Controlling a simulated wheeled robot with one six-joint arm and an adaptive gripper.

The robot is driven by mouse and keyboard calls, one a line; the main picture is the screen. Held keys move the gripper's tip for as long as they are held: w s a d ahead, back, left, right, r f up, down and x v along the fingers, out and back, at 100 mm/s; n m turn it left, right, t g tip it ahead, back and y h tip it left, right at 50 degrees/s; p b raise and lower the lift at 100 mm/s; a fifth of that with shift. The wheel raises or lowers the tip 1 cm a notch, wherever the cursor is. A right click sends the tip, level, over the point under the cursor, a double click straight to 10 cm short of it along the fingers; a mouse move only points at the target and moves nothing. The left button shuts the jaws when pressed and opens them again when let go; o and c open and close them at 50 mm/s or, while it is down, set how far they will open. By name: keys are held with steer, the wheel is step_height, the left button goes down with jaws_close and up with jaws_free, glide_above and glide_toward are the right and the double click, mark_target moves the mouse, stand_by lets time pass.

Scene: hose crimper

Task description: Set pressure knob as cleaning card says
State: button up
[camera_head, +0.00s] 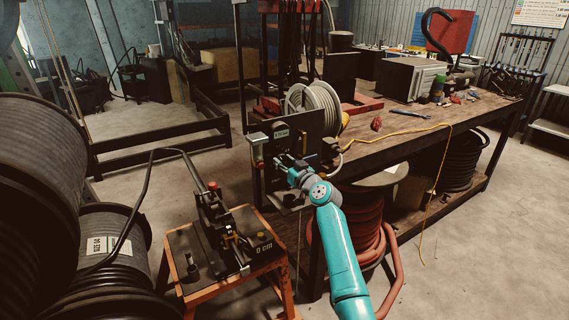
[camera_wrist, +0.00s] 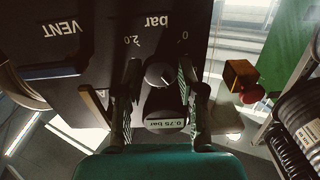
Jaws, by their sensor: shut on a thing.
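The pressure knob (camera_wrist: 158,76), small, round and grey with a pale pointer line, sits on the dark panel (camera_wrist: 95,50) in the wrist view. The panel reads "bar", "2.0", "0" and "VENT", upside down. A small display (camera_wrist: 166,124) reads 0.75 bar. My gripper (camera_wrist: 160,72) has one finger on each side of the knob and is shut on it. In the head view, my gripper (camera_head: 284,163) is at the front of the dark panel (camera_head: 283,135) at the bench end; the knob is too small to make out there. No readable cleaning card shows.
An orange stand (camera_head: 205,283) with a black device marked "0 cm" is left of my arm. Large hose reels (camera_head: 40,170) fill the left side. The bench (camera_head: 415,140) runs right, with a yellow cord. A wall poster (camera_head: 541,13) is too small to read.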

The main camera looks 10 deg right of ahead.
steer(key=m, duration=1.3)
steer(key=shift+a+r+m, duration=0.1)
steer(key=shift+m, duration=0.2)
steer(key=m, duration=1.3)
steer(key=shift+r, duration=0.1)
stand_by(0.3)
steer(key=o, duration=1.1)
